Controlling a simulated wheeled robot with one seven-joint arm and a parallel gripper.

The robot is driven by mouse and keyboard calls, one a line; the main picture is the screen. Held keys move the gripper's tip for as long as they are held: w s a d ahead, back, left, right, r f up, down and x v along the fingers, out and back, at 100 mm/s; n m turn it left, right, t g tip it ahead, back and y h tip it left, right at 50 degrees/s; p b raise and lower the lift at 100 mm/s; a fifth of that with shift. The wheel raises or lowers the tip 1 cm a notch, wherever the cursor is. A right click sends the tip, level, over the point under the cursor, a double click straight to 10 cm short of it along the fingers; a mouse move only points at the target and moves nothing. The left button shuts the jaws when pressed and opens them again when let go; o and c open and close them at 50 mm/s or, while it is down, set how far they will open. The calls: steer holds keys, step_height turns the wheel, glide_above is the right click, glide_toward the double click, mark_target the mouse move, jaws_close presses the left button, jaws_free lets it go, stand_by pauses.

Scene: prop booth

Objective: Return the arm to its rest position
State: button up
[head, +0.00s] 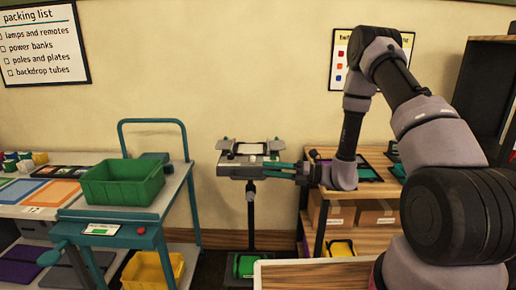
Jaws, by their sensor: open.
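My arm rises from the lower right, bends at the top and comes down to the wrist. My gripper (272,169) points left at the end of it, with teal fingers. It is open, and I see nothing held between the fingers. It is at the front right of a grey stand (237,171) on a black post, overlapping the stand's edge in the picture. I cannot tell whether it touches the stand. A pale flat piece (249,149) lies on top of the stand.
A wooden shelf unit (313,212) with cardboard boxes (376,214) stands behind my arm. At left are a cart (108,213) carrying a green crate (122,192), and a yellow bin (151,271) below. A tall dark shelf (485,85) rises at right. The wall above the stand is clear.

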steer(key=s+d+r+n+g+h, duration=0.2)
steer(key=s+r+n+g+h, duration=0.15)
steer(key=s+r+n, duration=0.4)
steer(key=s+d+r+n+g+h, duration=0.2)
steer(key=s+r+n+g+h, duration=0.15)
steer(key=r+n, duration=0.65)
steer(key=s+d+r+n+t+h, duration=0.9)
steer(key=s+d+r+n+t, duration=0.1)
steer(key=d+r, duration=0.3)
steer(key=shift+d+r+n+t, duration=0.35)
steer(key=shift+d+n, duration=0.3)
steer(key=shift+d, duration=0.2)
stand_by(0.6)
